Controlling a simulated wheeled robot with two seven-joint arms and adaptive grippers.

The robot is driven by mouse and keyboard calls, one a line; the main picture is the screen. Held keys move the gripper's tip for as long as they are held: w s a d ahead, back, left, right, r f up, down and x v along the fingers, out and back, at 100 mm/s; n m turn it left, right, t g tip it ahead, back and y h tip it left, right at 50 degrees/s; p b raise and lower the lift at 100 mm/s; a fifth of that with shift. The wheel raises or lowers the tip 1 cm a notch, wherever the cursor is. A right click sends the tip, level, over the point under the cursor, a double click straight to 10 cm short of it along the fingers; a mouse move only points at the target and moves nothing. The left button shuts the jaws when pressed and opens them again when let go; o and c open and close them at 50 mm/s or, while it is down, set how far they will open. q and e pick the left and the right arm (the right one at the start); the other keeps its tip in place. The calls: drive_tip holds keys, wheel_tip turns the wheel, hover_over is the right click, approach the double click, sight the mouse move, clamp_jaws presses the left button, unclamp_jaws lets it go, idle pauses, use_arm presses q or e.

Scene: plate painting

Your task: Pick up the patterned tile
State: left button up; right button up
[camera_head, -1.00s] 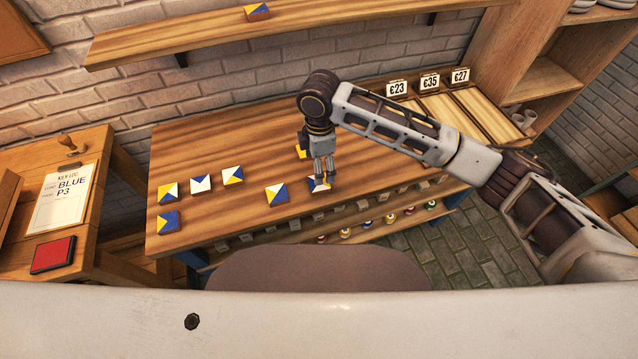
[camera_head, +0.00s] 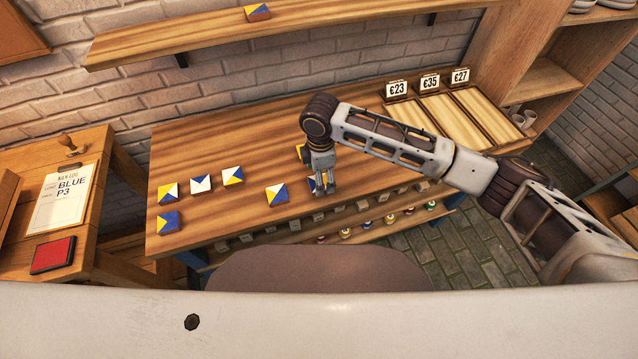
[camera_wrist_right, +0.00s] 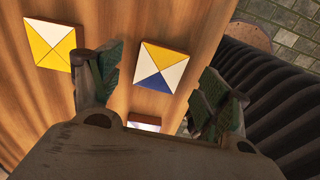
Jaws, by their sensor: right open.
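My right gripper (camera_head: 323,188) is open and points down at the front edge of the table in the head view. A blue-and-white patterned tile (camera_head: 312,184) shows partly behind its fingers. A white, yellow and blue tile (camera_head: 276,194) lies just left of it, and a mostly hidden yellow tile (camera_head: 299,151) lies behind it. In the right wrist view the open fingers (camera_wrist_right: 155,95) flank a white, yellow and blue tile (camera_wrist_right: 162,67). Another tile (camera_wrist_right: 143,124) is mostly hidden by the gripper body. A yellow-and-white tile (camera_wrist_right: 52,45) lies left of the left finger. No tile is visibly gripped.
Several tiles (camera_head: 200,184) lie on the table's left part. A wall shelf (camera_head: 340,20) holds one tile (camera_head: 257,13). Priced wooden trays (camera_head: 440,115) stand at the table's right. A side table (camera_head: 110,200) holds a paper sheet, a stamp and a red pad. The table's back middle is clear.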

drive_tip(key=shift+f, duration=1.3)
drive_tip(key=c, duration=1.2)
